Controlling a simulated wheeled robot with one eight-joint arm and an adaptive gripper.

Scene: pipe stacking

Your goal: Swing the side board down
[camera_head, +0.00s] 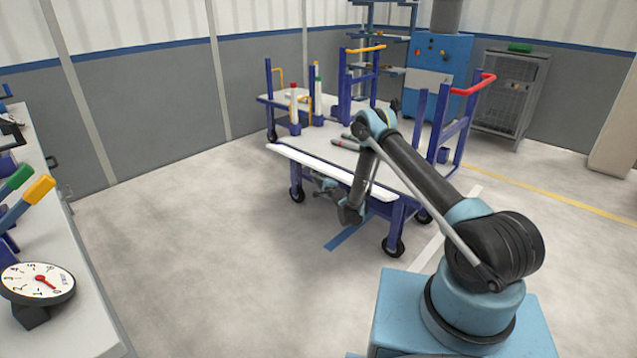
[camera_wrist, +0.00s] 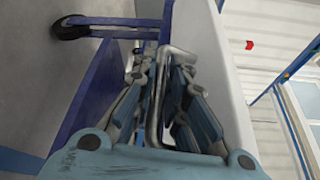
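The side board (camera_head: 325,170) is a long white panel along the near side of the blue-framed cart, at the edge of its deck. In the wrist view a pale panel (camera_wrist: 205,40) of the cart runs up the right of centre. My gripper (camera_head: 322,187) is low at the cart's near side, just under the board. In the wrist view its two fingers (camera_wrist: 159,65) stand apart, with a bent silver rod (camera_wrist: 153,105) between them. The rod looks thinner than the gap. I cannot tell whether either finger touches it. My arm hides part of the board's right end.
The cart deck (camera_head: 385,160) carries a red-topped white cylinder (camera_head: 293,104) and dark rods (camera_head: 346,143). Blue posts with a red handle (camera_head: 474,86) rise at the right. A bench with a dial (camera_head: 38,283) stands at left. The floor (camera_head: 210,250) between is clear.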

